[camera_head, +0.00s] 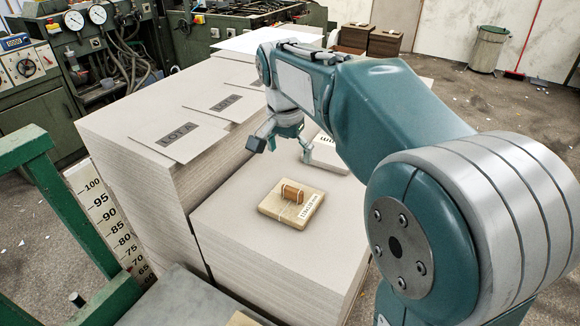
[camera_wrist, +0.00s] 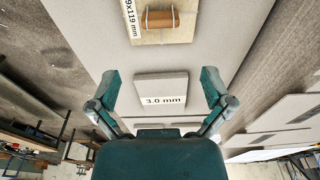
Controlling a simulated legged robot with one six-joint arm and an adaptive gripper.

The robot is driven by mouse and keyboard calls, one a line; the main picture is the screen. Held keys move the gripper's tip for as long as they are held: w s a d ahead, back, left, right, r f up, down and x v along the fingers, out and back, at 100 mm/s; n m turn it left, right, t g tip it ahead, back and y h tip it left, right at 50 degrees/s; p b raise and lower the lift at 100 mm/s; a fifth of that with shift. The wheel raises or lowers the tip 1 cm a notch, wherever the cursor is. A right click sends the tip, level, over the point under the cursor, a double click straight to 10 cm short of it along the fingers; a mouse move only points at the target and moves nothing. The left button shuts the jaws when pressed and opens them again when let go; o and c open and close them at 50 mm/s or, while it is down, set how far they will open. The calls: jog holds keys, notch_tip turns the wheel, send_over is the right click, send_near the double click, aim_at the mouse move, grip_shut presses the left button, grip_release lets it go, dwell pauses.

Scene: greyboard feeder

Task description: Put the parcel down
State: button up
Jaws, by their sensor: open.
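The parcel (camera_head: 291,204) is a flat tan packet with a brown handle on top and a printed white label. It lies flat on the lower greyboard stack (camera_head: 255,230). It also shows at the top of the wrist view (camera_wrist: 185,22), cut by the frame edge. My gripper (camera_head: 277,145) is above the stack, behind the parcel and apart from it. In the wrist view my gripper (camera_wrist: 160,88) has its two fingers spread wide with nothing held between them. A white block marked "3.0 mm" (camera_wrist: 161,88) shows between and beyond the fingers.
A taller greyboard stack (camera_head: 140,165) with loose sheets labelled LOTA stands to the left. The white block also shows beside my arm (camera_head: 328,153). A green frame (camera_head: 60,210) and height scale (camera_head: 105,215) stand at front left. The lower stack's front is clear.

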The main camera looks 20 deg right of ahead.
jog(key=s+f+n+t, duration=0.2)
jog(key=s+n, duration=0.2)
jog(key=s, duration=0.7)
jog(key=s+d+f+n+t+y, duration=0.1)
jog(key=s+n, duration=0.4)
jog(key=s, duration=0.6)
jog(key=shift+f+t, duration=0.65)
jog(key=shift+t, duration=0.15)
